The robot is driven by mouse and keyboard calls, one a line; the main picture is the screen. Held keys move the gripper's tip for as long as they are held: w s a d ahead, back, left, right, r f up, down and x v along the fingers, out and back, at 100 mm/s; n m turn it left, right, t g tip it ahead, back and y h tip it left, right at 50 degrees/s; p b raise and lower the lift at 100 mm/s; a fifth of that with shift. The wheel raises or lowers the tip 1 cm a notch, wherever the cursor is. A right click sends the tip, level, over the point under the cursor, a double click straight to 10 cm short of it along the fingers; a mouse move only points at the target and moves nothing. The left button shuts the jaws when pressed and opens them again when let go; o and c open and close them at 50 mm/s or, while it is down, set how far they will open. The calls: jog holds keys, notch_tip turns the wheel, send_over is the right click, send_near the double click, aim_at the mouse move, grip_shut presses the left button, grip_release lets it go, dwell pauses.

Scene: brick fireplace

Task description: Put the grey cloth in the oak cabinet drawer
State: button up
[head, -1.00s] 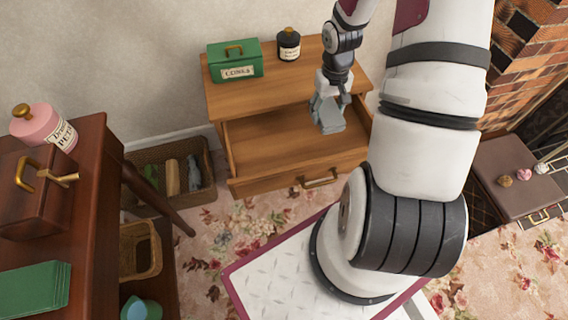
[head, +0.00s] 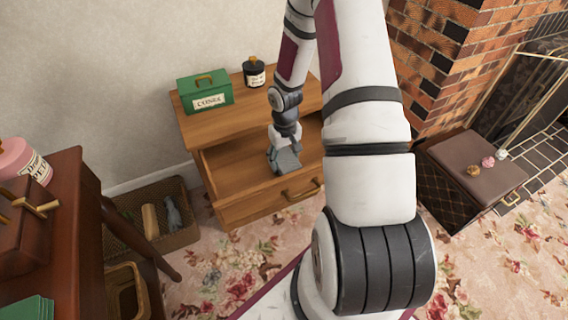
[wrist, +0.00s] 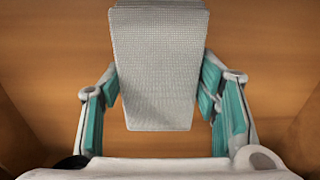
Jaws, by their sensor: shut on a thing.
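The oak cabinet (head: 182,107) stands against the wall with its top drawer (head: 232,182) pulled open. My gripper (head: 284,157) is at the open drawer, toward its right side. It is shut on the grey cloth (head: 287,163), a folded, woven piece that also shows in the wrist view (wrist: 158,70). In the wrist view the cloth sits between the teal-padded fingers (wrist: 160,95), with the wooden drawer floor (wrist: 50,70) behind it. I cannot tell whether the cloth touches the drawer floor. My arm hides part of the cabinet's right side.
A green box (head: 205,92) and a dark jar (head: 254,72) stand on the cabinet top. A wicker basket (head: 180,238) lies left of the cabinet. A dark wooden table (head: 75,210) stands at the left. A brown chest (head: 440,190) is by the brick fireplace (head: 445,50).

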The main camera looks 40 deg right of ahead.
jog(key=shift+f, duration=0.95)
jog(key=shift+f+b, duration=0.2)
jog(key=shift+b, duration=0.1)
jog(key=o, duration=1.1)
